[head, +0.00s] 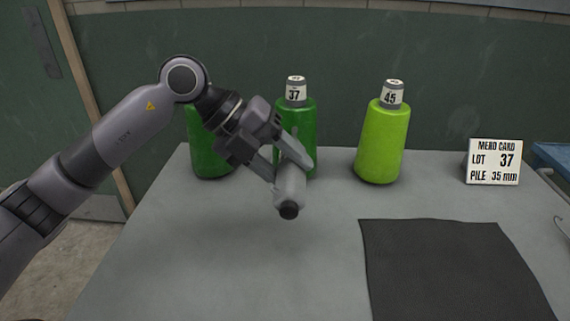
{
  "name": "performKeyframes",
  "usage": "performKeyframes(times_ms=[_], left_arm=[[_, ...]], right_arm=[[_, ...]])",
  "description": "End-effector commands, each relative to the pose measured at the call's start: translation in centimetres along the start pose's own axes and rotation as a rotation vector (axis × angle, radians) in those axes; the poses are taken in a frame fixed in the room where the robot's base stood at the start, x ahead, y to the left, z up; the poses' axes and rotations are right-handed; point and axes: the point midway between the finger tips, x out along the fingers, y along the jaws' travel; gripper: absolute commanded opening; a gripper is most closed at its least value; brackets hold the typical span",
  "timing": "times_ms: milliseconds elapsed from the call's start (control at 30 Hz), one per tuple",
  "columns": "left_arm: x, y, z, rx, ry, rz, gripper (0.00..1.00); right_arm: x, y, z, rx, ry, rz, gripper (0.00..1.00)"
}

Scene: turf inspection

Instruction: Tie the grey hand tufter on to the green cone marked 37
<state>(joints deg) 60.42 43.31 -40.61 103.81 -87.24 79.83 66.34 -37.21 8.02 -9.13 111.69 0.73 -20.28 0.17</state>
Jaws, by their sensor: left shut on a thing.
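The green cone marked 37 (297,118) stands upright at the back middle of the table, with its number on the grey top. My left gripper (291,170) is in front of it and hides part of its lower body. The gripper is shut on the grey hand tufter (290,190), a grey cylinder with a dark end that points down toward the camera. The tufter appears held above the table. I cannot tell whether it touches the cone. My right gripper is not in view.
A second green cone (207,158) stands left, its top hidden by my arm. A lime cone marked 45 (382,142) stands right. A card (493,161) reads LOT 37, PILE 35 mm. A dark mat (450,270) lies front right. The table's (200,270) front left is clear.

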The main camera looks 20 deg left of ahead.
Motion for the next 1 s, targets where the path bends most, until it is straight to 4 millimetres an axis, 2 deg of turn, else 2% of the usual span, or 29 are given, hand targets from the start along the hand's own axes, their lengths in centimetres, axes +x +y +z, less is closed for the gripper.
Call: performKeyframes(times_ms=[1000], left_arm=[[-0.1, -0.2, 2.0, 0.001, -0.002, -0.003, 0.06]], right_arm=[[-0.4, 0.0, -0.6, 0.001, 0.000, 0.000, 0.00]])
